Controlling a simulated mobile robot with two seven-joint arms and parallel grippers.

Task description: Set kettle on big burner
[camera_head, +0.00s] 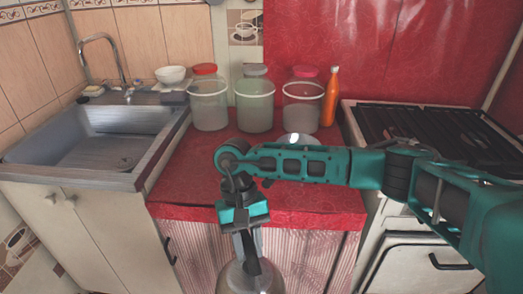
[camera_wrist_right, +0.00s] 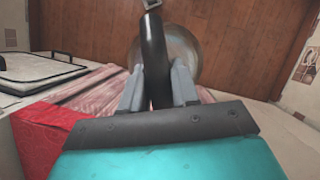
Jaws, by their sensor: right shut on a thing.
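The kettle (camera_head: 235,281) is a rounded metallic body with a black handle, at the bottom edge of the head view, partly cut off. My right gripper (camera_head: 249,246) points down and is shut on the black handle. The wrist view shows the handle (camera_wrist_right: 153,55) between the two grey fingers of the gripper (camera_wrist_right: 158,92), with the kettle body (camera_wrist_right: 184,50) beyond it. The kettle hangs in front of the red counter, over the floor. The stove (camera_head: 350,118) stands at the right with dark grates on top. My arm hides part of it, and I cannot tell the big burner apart. My left gripper is not in view.
Three large jars (camera_head: 256,105) and an orange bottle (camera_head: 330,98) stand at the back of the red counter (camera_head: 185,170). A shiny round object (camera_head: 297,139) is partly behind my arm. A sink (camera_head: 100,140) is at the left. The counter's front left is clear.

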